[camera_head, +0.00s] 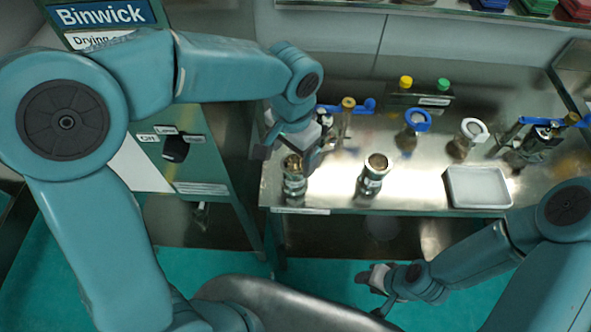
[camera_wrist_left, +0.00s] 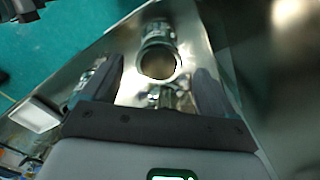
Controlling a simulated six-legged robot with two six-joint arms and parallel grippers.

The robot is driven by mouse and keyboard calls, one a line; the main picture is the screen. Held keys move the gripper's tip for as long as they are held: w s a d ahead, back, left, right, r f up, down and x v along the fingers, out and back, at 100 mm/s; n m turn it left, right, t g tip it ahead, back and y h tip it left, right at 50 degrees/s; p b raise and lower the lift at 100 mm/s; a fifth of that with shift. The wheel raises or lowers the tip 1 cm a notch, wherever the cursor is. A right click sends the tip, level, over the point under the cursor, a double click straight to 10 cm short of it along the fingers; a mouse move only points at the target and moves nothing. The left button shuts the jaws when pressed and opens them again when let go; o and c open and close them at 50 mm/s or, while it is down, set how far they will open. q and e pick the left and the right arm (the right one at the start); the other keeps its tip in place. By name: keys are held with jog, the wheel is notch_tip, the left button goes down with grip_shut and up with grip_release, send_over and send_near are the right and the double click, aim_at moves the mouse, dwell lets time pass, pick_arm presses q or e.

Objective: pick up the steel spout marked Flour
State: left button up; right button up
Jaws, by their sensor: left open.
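Two steel spouts stand upright near the front edge of the steel bench: a left one (camera_head: 293,180) and a right one (camera_head: 371,178). I cannot read which is marked Flour. My left gripper (camera_head: 287,152) is open, pointing down just above and behind the left spout. In the left wrist view a steel spout with a round open mouth (camera_wrist_left: 158,64) shows between and beyond the two open fingers (camera_wrist_left: 157,85); nothing is gripped. My right gripper (camera_head: 374,288) hangs low in front of the bench, away from the spouts; its opening is unclear.
A white tray (camera_head: 478,187) lies at the bench's right. Blue-handled clamps (camera_head: 347,107), a blue-ringed jar (camera_head: 417,121) and a white-ringed jar (camera_head: 472,130) stand farther back. The green Binwick cabinet (camera_head: 185,150) is close on the left. Bare bench lies between the right spout and tray.

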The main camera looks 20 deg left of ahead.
aim_at(294, 165)
pick_arm(q)
notch_tip(294, 165, down, 3)
jog(key=shift+r, duration=0.1)
jog(key=shift+d+f, duration=0.15)
jog(key=shift+f, duration=0.45)
jog(key=f, duration=0.3)
jog(key=f+p, duration=0.1)
jog(key=shift+w+f, duration=0.25)
jog(key=shift+f, duration=0.15)
jog(key=shift+s, duration=0.1)
jog(key=shift+c, duration=0.3)
jog(key=c, duration=1.3)
